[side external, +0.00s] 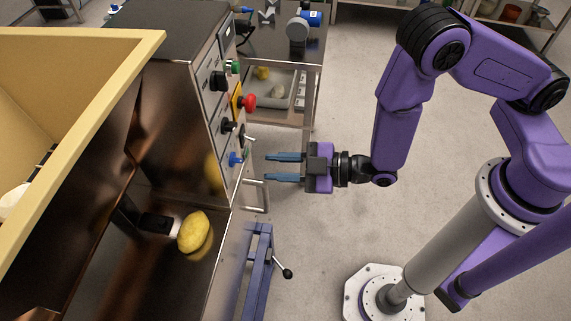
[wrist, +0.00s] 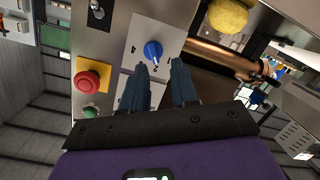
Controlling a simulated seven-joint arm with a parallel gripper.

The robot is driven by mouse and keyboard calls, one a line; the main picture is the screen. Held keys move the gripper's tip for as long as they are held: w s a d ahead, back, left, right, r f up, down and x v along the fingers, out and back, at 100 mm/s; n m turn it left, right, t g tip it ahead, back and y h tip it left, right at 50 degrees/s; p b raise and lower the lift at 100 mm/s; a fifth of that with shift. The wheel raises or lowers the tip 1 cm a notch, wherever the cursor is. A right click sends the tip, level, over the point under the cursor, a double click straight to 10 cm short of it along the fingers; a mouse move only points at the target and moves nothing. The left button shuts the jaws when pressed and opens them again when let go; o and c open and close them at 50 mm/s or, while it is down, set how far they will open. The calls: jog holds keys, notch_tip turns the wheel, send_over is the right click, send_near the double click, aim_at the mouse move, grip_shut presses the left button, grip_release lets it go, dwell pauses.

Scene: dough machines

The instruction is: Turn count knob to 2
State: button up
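A blue knob (side external: 235,158) sits low on the machine's control panel (side external: 222,112). In the wrist view the blue knob (wrist: 152,50) is on a pale plate, with a 2 printed beside it and another mark to its left that is hard to read. Which mark the knob points to I cannot tell. My gripper (side external: 267,167) is open and empty, a short way to the right of the knob in the side view. In the wrist view my gripper (wrist: 160,64) has its two blue fingers spread near the knob, apart from it.
Above the blue knob are a black knob (side external: 230,126), a red button (side external: 249,101) on yellow and a green button (side external: 233,67). Yellow dough (side external: 195,232) is at the lower left. A blue frame (side external: 258,262) with a lever stands below.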

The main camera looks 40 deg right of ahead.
aim_at(242, 162)
jog(key=shift+n+t+y, duration=0.5)
jog(key=shift+t+y, duration=0.1)
jog(key=shift+t, duration=0.2)
jog(key=shift+w+d+f+x, duration=0.1)
jog(key=shift+x, duration=0.85)
jog(key=shift+w+d+f+x, duration=0.1)
jog(key=shift+x, duration=0.85)
jog(key=shift+w+f+x, duration=0.1)
jog(key=shift+x, duration=0.85)
jog(key=shift+s, duration=0.1)
grip_shut()
jog(key=shift+m, duration=0.4)
jog(key=shift+c, duration=1.3)
grip_release()
jog(key=shift+m, duration=0.5)
jog(key=shift+o, duration=1.3)
jog(key=shift+s+d, duration=0.1)
jog(key=shift+v, duration=2.95)
